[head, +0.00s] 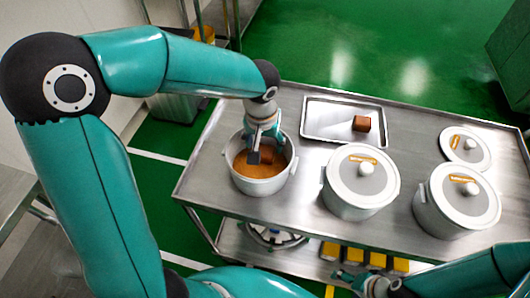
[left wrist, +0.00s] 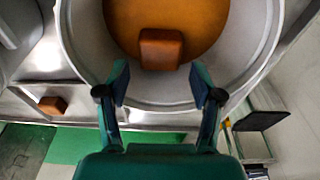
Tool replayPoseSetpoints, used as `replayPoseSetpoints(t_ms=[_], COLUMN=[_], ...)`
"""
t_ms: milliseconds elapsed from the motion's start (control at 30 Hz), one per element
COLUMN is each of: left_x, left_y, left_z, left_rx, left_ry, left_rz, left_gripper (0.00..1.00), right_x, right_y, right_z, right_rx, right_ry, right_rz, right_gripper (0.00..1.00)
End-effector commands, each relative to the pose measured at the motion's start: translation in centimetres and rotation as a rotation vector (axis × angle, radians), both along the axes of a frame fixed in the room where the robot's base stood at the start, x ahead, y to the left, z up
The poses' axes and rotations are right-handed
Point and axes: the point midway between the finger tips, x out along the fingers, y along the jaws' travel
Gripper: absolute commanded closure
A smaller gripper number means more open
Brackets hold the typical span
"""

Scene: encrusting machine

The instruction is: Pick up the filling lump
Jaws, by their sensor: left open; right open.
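A brown, block-shaped filling lump (left wrist: 160,48) sits on the orange-brown filling (left wrist: 205,22) inside an open pot (head: 238,180). My left gripper (head: 260,153) reaches down into this pot from above. In the left wrist view its two fingers (left wrist: 162,84) are apart, with the lump ahead of the gap and not between the tips. In the head view the gripper partly hides the lump. A second brown lump (head: 361,124) lies on a metal tray (head: 318,128); it also shows in the left wrist view (left wrist: 52,104). My right gripper (head: 372,284) is open and empty near the bottom edge.
Two lidded pots, one in the middle (head: 345,195) and one at the right (head: 440,215), stand on the steel cart (head: 300,225). A loose lid (head: 480,155) lies behind the right one. Yellow blocks (head: 354,255) sit on the lower shelf.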

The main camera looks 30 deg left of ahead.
Motion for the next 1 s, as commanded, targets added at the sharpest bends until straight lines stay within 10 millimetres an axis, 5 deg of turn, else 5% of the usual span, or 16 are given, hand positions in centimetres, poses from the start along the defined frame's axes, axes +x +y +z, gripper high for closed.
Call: replayPoseSetpoints(t_ms=[300, 567, 867, 1000], left_x=[0.6, 0.7, 0.7, 0.7], left_y=[0.2, 0.2, 0.1, 0.1], left_z=[-4.1, -4.4, -4.4, -4.3], left_rx=[-0.001, -0.001, -0.001, -0.002], left_ry=[0.004, 0.002, 0.002, 0.0], left_rz=[-0.001, -0.002, -0.002, -0.002], left_gripper=[0.34, 0.34, 0.8, 0.83], right_x=[0.0, 0.0, 0.0, 0.0], right_y=[0.0, 0.0, 0.0, 0.0], right_z=[0.8, 0.8, 0.8, 0.8], right_rx=[0.0, 0.0, 0.0, 0.0], right_ry=[0.0, 0.0, 0.0, 0.0], right_rz=[0.0, 0.0, 0.0, 0.0], right_gripper=[0.22, 0.22, 0.22, 0.22])
